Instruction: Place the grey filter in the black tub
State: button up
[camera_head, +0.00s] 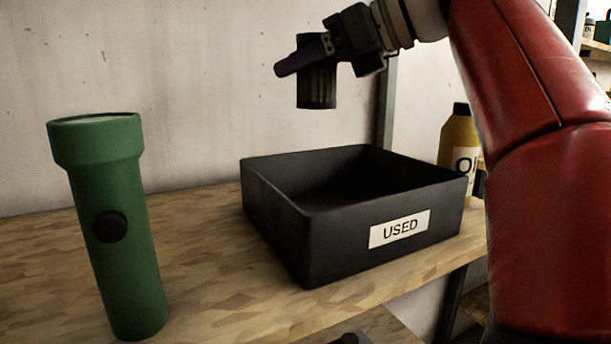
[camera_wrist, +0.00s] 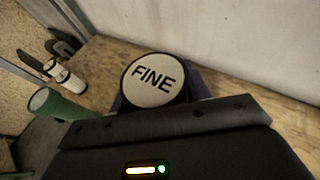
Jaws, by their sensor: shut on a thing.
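The grey filter (camera_head: 317,88) is a dark grey ribbed cylinder, held upright in the head view. In the wrist view its round light top (camera_wrist: 152,80) reads "FINE". My gripper (camera_head: 303,57) is shut on it, with the fingers around its sides. Both are in the air above the black tub (camera_head: 330,232), toward its back. The tub is a square open box with a white "USED" label on its front. The part of its inside that I can see is empty; the near part of its floor is hidden by the front walls.
A green flashlight (camera_head: 118,240) stands upright on the wooden shelf (camera_head: 205,270), left of the tub; it also shows in the wrist view (camera_wrist: 62,104). A yellow bottle (camera_head: 459,140) stands behind the tub's right side, partly hidden by my red arm. A pale wall is behind.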

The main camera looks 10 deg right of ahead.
notch_tip(320, 180, down, 16)
jog(key=b, duration=0.3)
jog(key=shift+r, duration=0.25)
jog(key=shift+f, duration=0.15)
jog(key=o, duration=1.1)
jog(key=shift+r, duration=0.25)
jog(key=p+v, duration=0.1)
jog(key=v, duration=1.1)
